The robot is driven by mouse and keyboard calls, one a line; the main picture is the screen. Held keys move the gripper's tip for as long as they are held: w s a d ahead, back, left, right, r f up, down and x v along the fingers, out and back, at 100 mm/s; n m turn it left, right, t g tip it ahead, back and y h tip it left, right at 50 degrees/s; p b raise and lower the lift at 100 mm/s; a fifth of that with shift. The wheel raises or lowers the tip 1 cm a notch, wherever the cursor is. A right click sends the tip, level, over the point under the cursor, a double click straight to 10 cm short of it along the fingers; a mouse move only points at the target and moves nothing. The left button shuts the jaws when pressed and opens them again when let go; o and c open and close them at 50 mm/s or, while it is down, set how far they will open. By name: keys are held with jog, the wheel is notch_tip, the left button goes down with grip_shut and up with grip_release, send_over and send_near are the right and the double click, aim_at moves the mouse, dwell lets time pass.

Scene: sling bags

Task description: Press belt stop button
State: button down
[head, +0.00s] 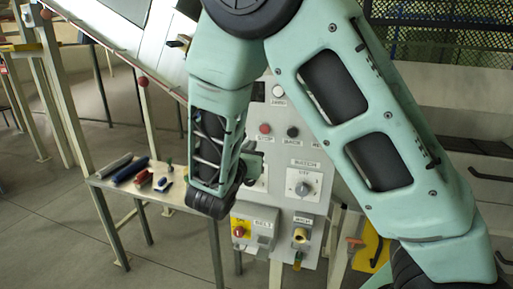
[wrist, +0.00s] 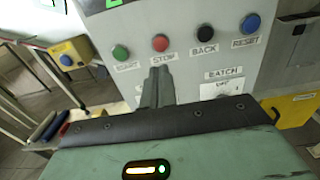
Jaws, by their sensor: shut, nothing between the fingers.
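A grey box labelled BELT (head: 262,226) sits low on the control panel, with a red button on a yellow plate (head: 239,231) at its left. Higher on the panel is a red button labelled STOP (head: 264,128), which also shows in the wrist view (wrist: 160,42). My gripper (wrist: 160,72) is shut and empty. In the wrist view its fingertips point at the panel just below the red STOP button, apart from it in the picture; the depth gap is unclear. In the head view my arm hides most of the gripper. The BELT box is not visible in the wrist view.
Beside STOP are a green button (wrist: 120,52), a black BACK button (wrist: 206,34) and a blue RESET button (wrist: 250,23). A BATCH dial (head: 303,188) is below. A narrow table (head: 150,195) with tools stands left of the panel. A yellow box (wrist: 66,60) is farther left.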

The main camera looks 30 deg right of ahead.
jog(key=shift+b+v, duration=0.35)
jog(key=shift+v, duration=1.2)
jog(key=s+a+f+m+g+y+b, duration=0.1)
jog(key=s+f+m+g+y+b, duration=0.15)
jog(key=s+f+m+g, duration=0.35)
jog(key=s+a+f+m+g+y+b, duration=0.1)
jog(key=s+f+m+g+y+b, duration=0.15)
jog(key=s+f, duration=0.45)
jog(key=s+a+f+m+g+y+b, duration=0.1)
jog(key=s+a+m+g+y+b, duration=0.1)
jog(key=s+a+m+y, duration=0.7)
jog(key=s+a, duration=0.4)
jog(key=a, duration=0.2)
jog(key=shift+s+a+f+y+b, duration=0.2)
jog(key=shift+y+b, duration=0.1)
jog(key=shift+y, duration=0.1)
jog(key=shift+w+g, duration=0.1)
jog(key=shift+g, duration=0.15)
